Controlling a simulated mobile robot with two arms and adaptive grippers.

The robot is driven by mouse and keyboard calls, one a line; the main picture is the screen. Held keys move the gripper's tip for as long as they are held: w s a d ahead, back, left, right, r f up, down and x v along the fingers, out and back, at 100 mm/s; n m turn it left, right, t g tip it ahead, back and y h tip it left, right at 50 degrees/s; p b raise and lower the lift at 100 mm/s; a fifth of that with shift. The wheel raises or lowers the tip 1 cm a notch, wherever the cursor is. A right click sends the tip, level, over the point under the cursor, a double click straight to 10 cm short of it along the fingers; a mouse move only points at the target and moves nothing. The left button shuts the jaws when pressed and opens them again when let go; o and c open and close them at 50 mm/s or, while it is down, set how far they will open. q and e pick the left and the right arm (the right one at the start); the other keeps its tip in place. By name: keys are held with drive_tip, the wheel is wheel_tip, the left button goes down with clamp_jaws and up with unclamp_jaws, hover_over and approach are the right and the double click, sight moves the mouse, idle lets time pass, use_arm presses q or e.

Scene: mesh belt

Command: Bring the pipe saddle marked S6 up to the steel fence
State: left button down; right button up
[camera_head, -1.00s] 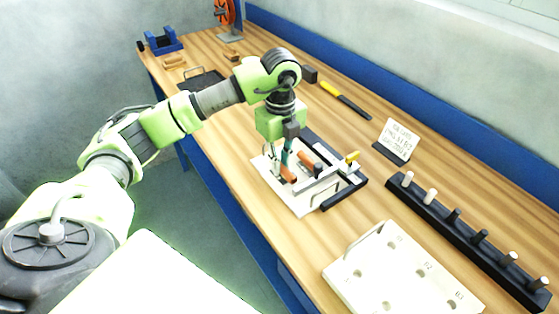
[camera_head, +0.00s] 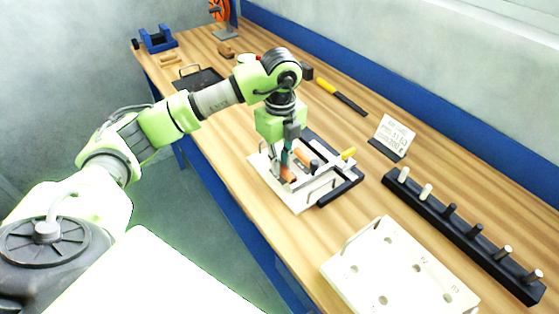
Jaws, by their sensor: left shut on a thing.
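My left gripper (camera_head: 284,168) points down over a white fixture plate (camera_head: 299,206) near the table's front edge. It is shut on a small orange piece (camera_head: 289,176), which looks like the pipe saddle; I cannot read an S6 mark. A second orange piece (camera_head: 306,157) lies just behind it on the plate. A pale metal bar (camera_head: 319,186), probably the steel fence, stands to the right of the held piece. The gripper partly hides the held piece, and I cannot tell whether it touches the bar. My right gripper is not in view.
A black angled frame with a yellow knob (camera_head: 348,153) borders the plate's right side. A white board with holes (camera_head: 386,252) lies at the front right. A black rack of pegs (camera_head: 456,232) and a sign (camera_head: 395,138) stand behind. Bare wood lies left of the plate.

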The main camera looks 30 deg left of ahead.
use_arm(q)
drive_tip(key=shift+d, duration=0.2)
idle(0.3)
drive_tip(key=c, duration=2)
unclamp_jaws()
drive_tip(key=shift+s, duration=0.1)
drive_tip(key=shift+r, duration=0.1)
